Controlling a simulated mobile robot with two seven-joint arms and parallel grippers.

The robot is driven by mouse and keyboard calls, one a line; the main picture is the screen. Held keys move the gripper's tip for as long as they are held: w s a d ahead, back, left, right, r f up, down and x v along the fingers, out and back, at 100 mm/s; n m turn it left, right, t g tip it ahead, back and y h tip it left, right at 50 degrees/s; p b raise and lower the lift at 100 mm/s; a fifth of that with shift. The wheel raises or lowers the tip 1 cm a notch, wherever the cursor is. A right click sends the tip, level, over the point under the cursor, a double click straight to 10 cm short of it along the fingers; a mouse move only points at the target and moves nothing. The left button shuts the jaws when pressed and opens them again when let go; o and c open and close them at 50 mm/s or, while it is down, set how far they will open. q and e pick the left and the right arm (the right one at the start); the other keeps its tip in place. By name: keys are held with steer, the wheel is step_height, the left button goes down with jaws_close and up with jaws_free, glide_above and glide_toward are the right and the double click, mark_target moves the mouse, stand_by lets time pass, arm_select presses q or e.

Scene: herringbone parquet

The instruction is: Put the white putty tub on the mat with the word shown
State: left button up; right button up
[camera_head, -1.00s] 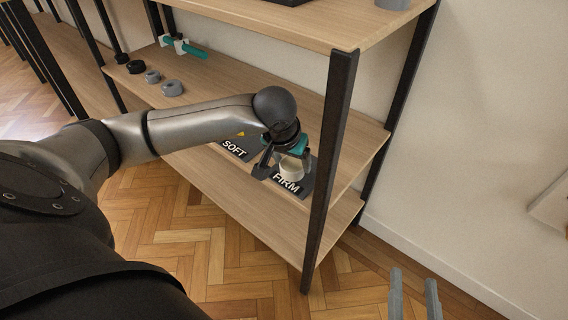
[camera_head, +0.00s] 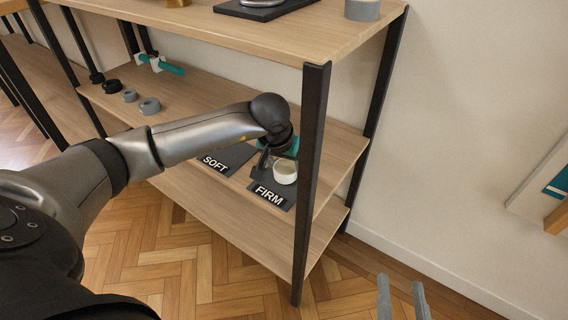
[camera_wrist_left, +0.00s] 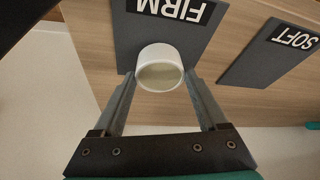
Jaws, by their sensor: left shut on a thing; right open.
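The white putty tub (camera_head: 285,172) is a small round white cup with a pale filling. It is at the dark mat labelled FIRM (camera_head: 287,193), behind and right of the word. In the left wrist view the tub (camera_wrist_left: 160,58) sits between the fingertips of my left gripper (camera_wrist_left: 161,82), which is shut on it. I cannot tell whether its base touches the mat. A second dark mat labelled SOFT (camera_head: 238,156) lies to the left and is empty where visible. My right gripper (camera_head: 401,300) is open and empty at the bottom right, away from the shelf.
The mats lie on the middle wooden shelf (camera_head: 190,105). A black upright post (camera_head: 312,180) stands just right of the FIRM mat. Grey rings (camera_head: 149,106) and a teal-handled tool (camera_head: 168,67) lie further left. The upper shelf (camera_head: 290,38) is overhead.

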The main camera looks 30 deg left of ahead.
arm_select(q)
steer(key=shift+f, duration=0.45)
steer(key=o, duration=1.4)
steer(key=shift+r, duration=0.1)
steer(key=shift+p+v, duration=0.65)
steer(key=shift+v, duration=0.35)
steer(key=shift+p+v, duration=0.45)
steer(key=shift+v, duration=0.45)
steer(key=shift+p+v, duration=0.6)
steer(key=shift+v, duration=0.5)
steer(key=shift+s+r, duration=0.3)
steer(key=shift+r, duration=0.35)
arm_select(e)
steer(key=d+f+g+h, duration=0.3)
steer(key=d+g, duration=0.2)
steer(key=g, duration=0.1)
steer(key=shift+d+f+n+g, duration=0.2)
steer(key=shift+d+n+g, duration=0.05)
steer(key=shift+n+g, duration=0.15)
